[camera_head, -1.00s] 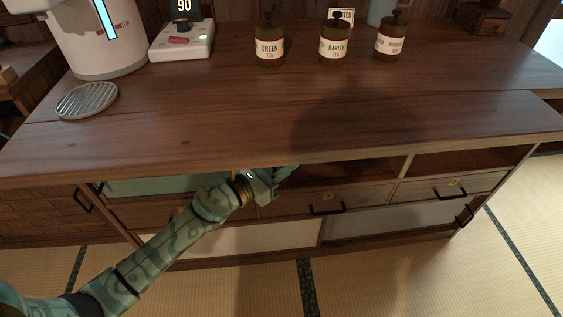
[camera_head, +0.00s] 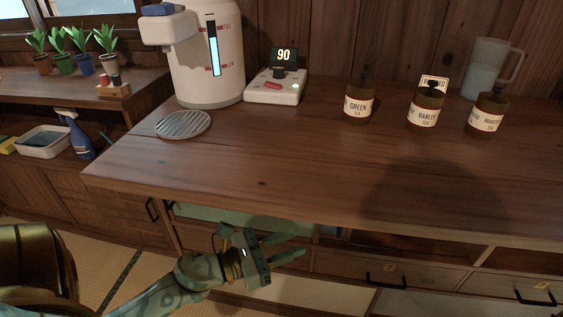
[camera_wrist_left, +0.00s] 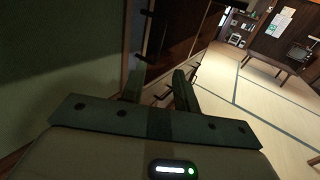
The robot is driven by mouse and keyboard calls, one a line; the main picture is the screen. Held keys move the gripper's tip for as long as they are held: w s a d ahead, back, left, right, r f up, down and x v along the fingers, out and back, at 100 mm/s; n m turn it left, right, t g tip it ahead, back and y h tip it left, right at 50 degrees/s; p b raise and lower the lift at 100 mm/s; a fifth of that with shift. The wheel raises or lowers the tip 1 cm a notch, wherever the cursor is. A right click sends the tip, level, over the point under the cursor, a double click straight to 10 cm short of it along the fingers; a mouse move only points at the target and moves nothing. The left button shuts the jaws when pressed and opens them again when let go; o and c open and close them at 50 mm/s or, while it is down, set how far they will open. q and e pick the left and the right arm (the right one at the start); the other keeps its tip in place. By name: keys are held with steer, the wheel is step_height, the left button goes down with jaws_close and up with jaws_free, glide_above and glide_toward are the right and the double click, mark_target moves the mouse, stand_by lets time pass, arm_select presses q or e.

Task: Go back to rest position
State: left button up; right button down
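My left gripper (camera_head: 292,245) is low in front of the wooden counter (camera_head: 250,170), below its top edge and before the open shelf and drawer fronts. Its two fingers point right in the head view and stand apart with nothing between them. The left wrist view also shows both fingers of the left gripper (camera_wrist_left: 160,92) spread and empty. My right gripper is in neither view.
The counter carries a white dispenser (camera_head: 208,60), a round metal grate (camera_head: 183,124), a control box (camera_head: 275,92), three tea jars including green tea (camera_head: 358,104), and a pitcher (camera_head: 490,68). A spray bottle (camera_head: 78,137) stands left. Tatami floor (camera_wrist_left: 265,100) is open in the wrist view.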

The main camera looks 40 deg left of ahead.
arm_select(q)
steer(key=shift+s+a, duration=0.3)
steer(key=shift+s, duration=0.35)
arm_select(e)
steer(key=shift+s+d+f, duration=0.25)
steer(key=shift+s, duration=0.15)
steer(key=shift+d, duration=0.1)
